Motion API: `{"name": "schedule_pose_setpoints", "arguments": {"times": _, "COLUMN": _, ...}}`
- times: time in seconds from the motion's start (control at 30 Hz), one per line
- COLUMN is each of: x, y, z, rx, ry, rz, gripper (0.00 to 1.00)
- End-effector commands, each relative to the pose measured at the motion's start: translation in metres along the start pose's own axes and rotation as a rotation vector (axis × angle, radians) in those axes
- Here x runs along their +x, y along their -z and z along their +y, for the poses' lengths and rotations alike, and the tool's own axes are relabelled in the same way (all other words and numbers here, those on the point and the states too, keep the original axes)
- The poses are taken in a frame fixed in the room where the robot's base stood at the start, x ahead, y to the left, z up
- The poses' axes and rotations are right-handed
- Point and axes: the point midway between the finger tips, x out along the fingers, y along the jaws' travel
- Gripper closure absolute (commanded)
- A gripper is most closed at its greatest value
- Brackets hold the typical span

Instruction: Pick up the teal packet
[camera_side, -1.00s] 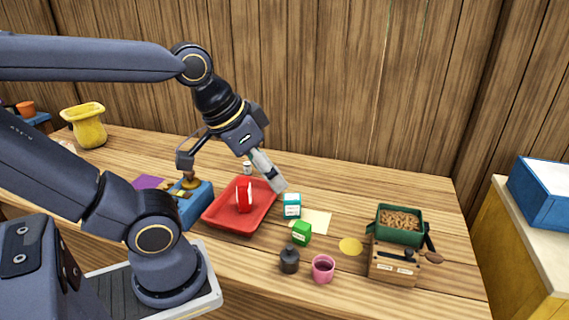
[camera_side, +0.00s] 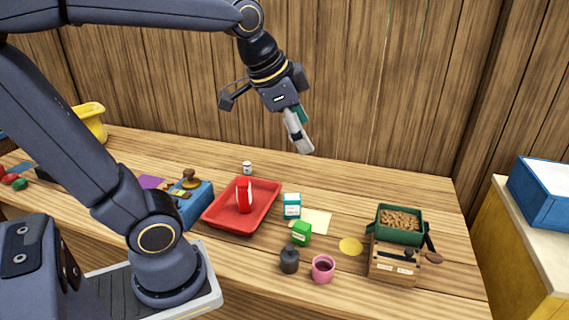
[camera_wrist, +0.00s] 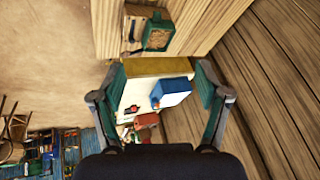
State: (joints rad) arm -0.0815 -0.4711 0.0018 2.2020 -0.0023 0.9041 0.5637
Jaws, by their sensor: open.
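The teal packet (camera_side: 292,207), with a white top and label, stands upright on the table just right of the red tray. I cannot make it out in the wrist view. My gripper (camera_side: 301,146) is high above the table, above and slightly right of the packet and clear of it. In the wrist view, my gripper (camera_wrist: 157,82) has its two fingers spread wide with nothing held between them.
A red tray (camera_side: 215,216) holds a red-and-white packet (camera_side: 244,195). A green box (camera_side: 301,233), dark weight (camera_side: 289,260) and pink cup (camera_side: 323,268) stand in front of the teal packet. A green crate (camera_side: 386,234) of brown pieces sits on a wooden box (camera_side: 393,265) at right.

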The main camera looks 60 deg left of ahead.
Motion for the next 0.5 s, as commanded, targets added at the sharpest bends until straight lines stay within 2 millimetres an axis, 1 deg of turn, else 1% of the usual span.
{"name": "schedule_pose_setpoints", "arguments": {"times": 0.03, "x": 0.011, "y": 0.008, "z": -0.017, "rx": 0.028, "ry": -0.003, "rz": -0.031, "gripper": 0.25}}
{"name": "schedule_pose_setpoints", "arguments": {"times": 0.07, "x": 0.018, "y": 0.013, "z": -0.027, "rx": 0.048, "ry": -0.005, "rz": -0.047, "gripper": 0.25}}
{"name": "schedule_pose_setpoints", "arguments": {"times": 0.13, "x": 0.038, "y": 0.021, "z": -0.053, "rx": 0.091, "ry": -0.015, "rz": -0.092, "gripper": 0.25}}
{"name": "schedule_pose_setpoints", "arguments": {"times": 0.17, "x": 0.049, "y": 0.022, "z": -0.065, "rx": 0.107, "ry": -0.022, "rz": -0.113, "gripper": 0.25}}
{"name": "schedule_pose_setpoints", "arguments": {"times": 0.2, "x": 0.066, "y": 0.023, "z": -0.082, "rx": 0.122, "ry": -0.034, "rz": -0.143, "gripper": 0.25}}
{"name": "schedule_pose_setpoints", "arguments": {"times": 0.27, "x": 0.093, "y": 0.018, "z": -0.107, "rx": 0.138, "ry": -0.057, "rz": -0.188, "gripper": 0.25}}
{"name": "schedule_pose_setpoints", "arguments": {"times": 0.3, "x": 0.113, "y": 0.012, "z": -0.123, "rx": 0.143, "ry": -0.075, "rz": -0.218, "gripper": 0.25}}
{"name": "schedule_pose_setpoints", "arguments": {"times": 0.37, "x": 0.143, "y": -0.002, "z": -0.144, "rx": 0.136, "ry": -0.105, "rz": -0.261, "gripper": 0.25}}
{"name": "schedule_pose_setpoints", "arguments": {"times": 0.4, "x": 0.162, "y": -0.013, "z": -0.155, "rx": 0.125, "ry": -0.126, "rz": -0.288, "gripper": 0.25}}
{"name": "schedule_pose_setpoints", "arguments": {"times": 0.47, "x": 0.189, "y": -0.033, "z": -0.169, "rx": 0.094, "ry": -0.156, "rz": -0.325, "gripper": 0.25}}
{"name": "schedule_pose_setpoints", "arguments": {"times": 0.5, "x": 0.204, "y": -0.046, "z": -0.175, "rx": 0.068, "ry": -0.174, "rz": -0.347, "gripper": 0.25}}
